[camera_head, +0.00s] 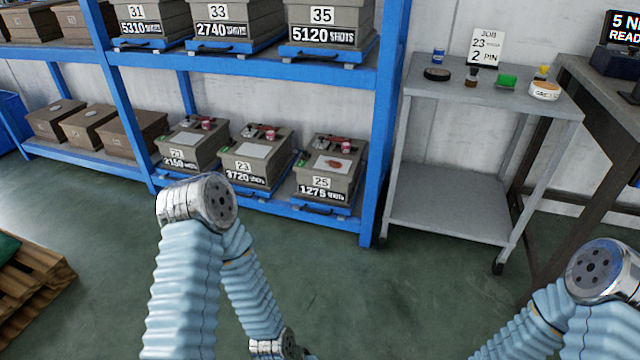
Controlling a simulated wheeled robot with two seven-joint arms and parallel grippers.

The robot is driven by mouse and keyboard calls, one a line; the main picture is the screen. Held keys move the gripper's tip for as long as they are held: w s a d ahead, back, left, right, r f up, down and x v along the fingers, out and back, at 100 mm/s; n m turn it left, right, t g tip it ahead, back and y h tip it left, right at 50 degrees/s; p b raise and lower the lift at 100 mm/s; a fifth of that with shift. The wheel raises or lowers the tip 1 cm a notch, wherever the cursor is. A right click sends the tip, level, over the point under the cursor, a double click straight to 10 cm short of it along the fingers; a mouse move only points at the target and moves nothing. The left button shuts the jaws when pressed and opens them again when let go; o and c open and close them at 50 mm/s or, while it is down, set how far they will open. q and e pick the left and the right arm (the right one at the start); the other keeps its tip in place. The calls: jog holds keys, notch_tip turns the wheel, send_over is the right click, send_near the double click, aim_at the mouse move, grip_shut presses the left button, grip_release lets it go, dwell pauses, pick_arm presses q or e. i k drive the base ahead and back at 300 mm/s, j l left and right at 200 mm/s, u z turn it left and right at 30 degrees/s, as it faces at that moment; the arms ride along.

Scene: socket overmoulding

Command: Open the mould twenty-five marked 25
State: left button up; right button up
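The mould marked 25 (318,196) is a grey-brown box on the lower shelf, at the right end of its row, labelled 1275 shots. Its lid is on. A paper with a reddish-brown patch (334,163) and a small red item (346,147) lie on top. It sits on a blue tray with a dark handle at its front. My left arm (200,203) and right arm (600,268) show in the foreground, well short of the mould. No gripper fingers can be made out in the picture.
The upper shelf (250,60) with moulds 31, 33 and 35 overhangs. A grey cart (450,205) stands right. Green floor in front is clear.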

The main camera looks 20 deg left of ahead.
aim_at(330, 181)
jog(key=i+l, duration=0.2)
jog(key=i, duration=0.25)
jog(key=i+l, duration=0.15)
jog(key=i, duration=0.3)
jog(key=i+l, duration=0.2)
jog(key=i, duration=0.25)
jog(key=j+u, duration=0.05)
